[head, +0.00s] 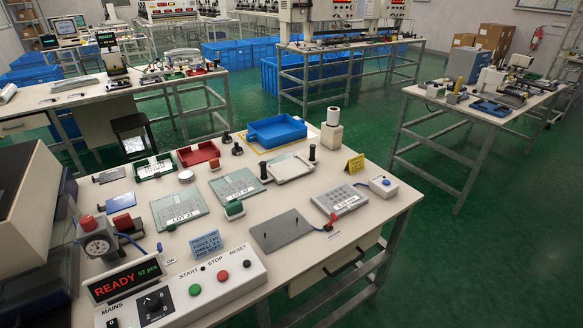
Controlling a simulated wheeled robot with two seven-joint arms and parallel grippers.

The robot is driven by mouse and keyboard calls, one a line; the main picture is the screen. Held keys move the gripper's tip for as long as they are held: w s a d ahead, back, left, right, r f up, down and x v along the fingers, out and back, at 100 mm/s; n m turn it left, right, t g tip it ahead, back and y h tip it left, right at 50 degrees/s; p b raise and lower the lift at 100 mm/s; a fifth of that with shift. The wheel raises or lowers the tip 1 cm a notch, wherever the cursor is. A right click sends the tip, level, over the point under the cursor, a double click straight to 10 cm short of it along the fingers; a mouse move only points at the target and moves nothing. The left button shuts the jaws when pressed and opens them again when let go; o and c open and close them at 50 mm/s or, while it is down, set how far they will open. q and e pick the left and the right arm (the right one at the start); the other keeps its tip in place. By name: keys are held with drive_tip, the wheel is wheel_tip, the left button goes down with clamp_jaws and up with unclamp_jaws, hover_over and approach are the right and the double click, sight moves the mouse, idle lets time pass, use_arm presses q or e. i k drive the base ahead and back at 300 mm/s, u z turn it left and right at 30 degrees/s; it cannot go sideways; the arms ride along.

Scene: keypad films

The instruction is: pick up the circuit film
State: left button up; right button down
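Two thin grey-green sheets with fine line patterns lie flat on the near table. One sheet (180,206) has a label that seems to read "LOT 31"; the other sheet (237,185), to its upper right, also carries a "LOT" label. Either could be the circuit film; I cannot tell which from this view. A dark grey plate (281,231) with small pins lies nearer the front edge. A grey keypad (340,200) lies right of it. Neither of my grippers is in view.
A control box (180,296) with a "READY" display stands at the front left. A white frame with black knobs (291,168), a red tray (198,153), a green tray (154,167) and a blue tray (276,131) stand farther back. A yellow sign (355,164) stands at right.

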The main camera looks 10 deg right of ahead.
sight(231, 192)
drive_tip(key=z, duration=2.1)
drive_tip(key=i, duration=1.85)
drive_tip(key=u, duration=3.35)
